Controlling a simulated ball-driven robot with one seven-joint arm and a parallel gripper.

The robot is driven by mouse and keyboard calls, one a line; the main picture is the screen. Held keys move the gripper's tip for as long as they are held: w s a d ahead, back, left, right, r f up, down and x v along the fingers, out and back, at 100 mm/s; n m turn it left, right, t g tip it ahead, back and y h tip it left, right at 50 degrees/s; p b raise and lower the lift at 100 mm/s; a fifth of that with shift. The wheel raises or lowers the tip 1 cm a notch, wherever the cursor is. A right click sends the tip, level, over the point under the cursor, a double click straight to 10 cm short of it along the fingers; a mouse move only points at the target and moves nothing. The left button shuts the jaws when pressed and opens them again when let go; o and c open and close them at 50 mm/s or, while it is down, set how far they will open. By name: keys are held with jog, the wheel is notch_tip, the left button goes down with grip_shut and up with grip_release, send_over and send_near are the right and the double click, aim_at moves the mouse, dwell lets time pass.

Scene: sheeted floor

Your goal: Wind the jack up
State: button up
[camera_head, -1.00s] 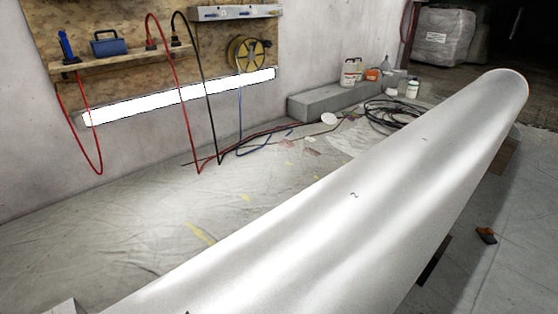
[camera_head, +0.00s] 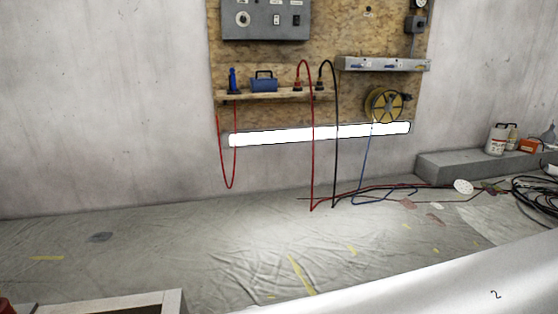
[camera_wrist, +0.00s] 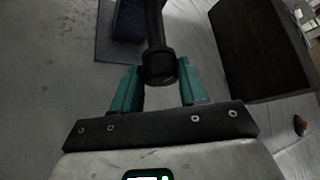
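In the wrist view, a dark rod with a thicker round end (camera_wrist: 160,68) comes down from the top. My gripper (camera_wrist: 160,72) has its two teal fingers on either side of this end, and they look closed against it. Behind the rod, a dark blue upright part (camera_wrist: 128,22) stands on a dark flat plate (camera_wrist: 104,48) on the floor. It may be the jack, but its top is cut off. The head view shows neither my gripper nor the jack.
A dark block (camera_wrist: 258,50) stands right of the gripper. The head view shows a long pale cylinder (camera_head: 440,290), a grey ledge (camera_head: 450,165), cables (camera_head: 540,190) and a board of tools (camera_head: 325,35). The sheeted floor (camera_head: 200,240) has free room.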

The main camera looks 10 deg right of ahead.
jog(key=c, duration=0.5)
jog(key=shift+d+m+y, duration=0.15)
jog(key=shift+m+y, duration=0.45)
jog(key=shift+y, duration=0.1)
jog(key=m+y, duration=0.1)
jog(key=y+b, duration=0.1)
jog(key=m+y+b, duration=0.1)
jog(key=shift+w+d+f+m+g, duration=0.1)
jog(key=shift+d+f+m+g, duration=0.2)
jog(key=shift+g, duration=0.1)
jog(key=shift+c, duration=0.2)
jog(key=m+y+b, duration=0.2)
jog(key=y+b, duration=0.1)
jog(key=b, duration=0.1)
jog(key=shift+d+m+y, duration=0.15)
jog(key=shift+m+y, duration=0.15)
jog(key=shift+w+r+m+y+b, duration=0.15)
jog(key=shift+m+y+b, duration=0.25)
jog(key=shift+b, duration=0.4)
jog(key=shift+r, duration=0.25)
jog(key=o, duration=1)
jog(key=shift+r, duration=0.1)
